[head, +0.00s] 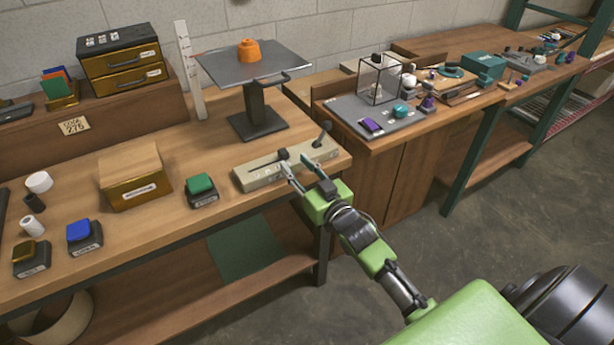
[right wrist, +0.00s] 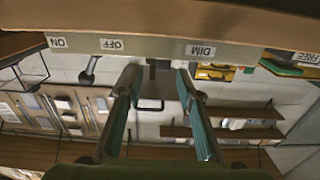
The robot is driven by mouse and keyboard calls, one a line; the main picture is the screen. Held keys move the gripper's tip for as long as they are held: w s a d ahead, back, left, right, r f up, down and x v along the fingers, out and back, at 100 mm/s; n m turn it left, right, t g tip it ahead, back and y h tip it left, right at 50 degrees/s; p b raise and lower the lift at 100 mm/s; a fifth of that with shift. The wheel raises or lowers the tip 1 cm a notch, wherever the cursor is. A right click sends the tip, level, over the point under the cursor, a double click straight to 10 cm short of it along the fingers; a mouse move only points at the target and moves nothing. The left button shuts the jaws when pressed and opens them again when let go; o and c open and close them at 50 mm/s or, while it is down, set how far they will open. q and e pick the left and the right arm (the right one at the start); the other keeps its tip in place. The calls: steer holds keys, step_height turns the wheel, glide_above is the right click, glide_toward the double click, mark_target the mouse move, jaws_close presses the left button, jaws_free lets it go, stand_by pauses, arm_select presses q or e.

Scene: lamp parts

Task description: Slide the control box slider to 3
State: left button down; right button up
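The beige control box (head: 262,177) sits near the front right of the wooden workbench. Its dark slider knob (head: 284,154) stands in a slot on the top, around the middle of the box. A dark lever (head: 323,133) rises at the right end. My right gripper (head: 297,167) is at the box's front edge, its two fingers apart. In the right wrist view, which is upside down, the fingertips (right wrist: 158,72) lie on either side of a dark block that looks like the knob; contact cannot be told. Labels ON, OFF and DIM show there. No number 3 is legible. My left gripper is not in view.
A black stand (head: 258,107) with an orange part (head: 249,50) is behind the box. A green-topped block (head: 201,189) and a brass-coloured box (head: 135,184) stand to the left. A second bench with a grey board (head: 350,104) is at right.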

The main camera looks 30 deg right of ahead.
steer(key=s, duration=0.5)
steer(key=shift+d, duration=0.15)
steer(key=s+f+g, duration=0.3)
steer(key=s+f, duration=0.1)
steer(key=f, duration=0.8)
steer(key=s+a+f+g, duration=0.15)
steer(key=s+f, duration=0.35)
steer(key=f, duration=0.7)
steer(key=s+f+g, duration=0.4)
steer(key=f, duration=0.7)
steer(key=s+a+f+g, duration=0.1)
steer(key=s+f+g, duration=0.1)
steer(key=s+f, duration=0.5)
steer(key=s+a+f+n+g, duration=0.1)
steer(key=s+f, duration=0.6)
steer(key=s, duration=1)
steer(key=s+a+f+n+g, duration=0.1)
steer(key=s+a+f+g, duration=0.2)
steer(key=s, duration=0.9)
step_height(320, 180, down, 5)
steer(key=shift+s+r+g+h, duration=0.2)
steer(key=shift+g+h, duration=0.1)
steer(key=shift+g, duration=0.95)
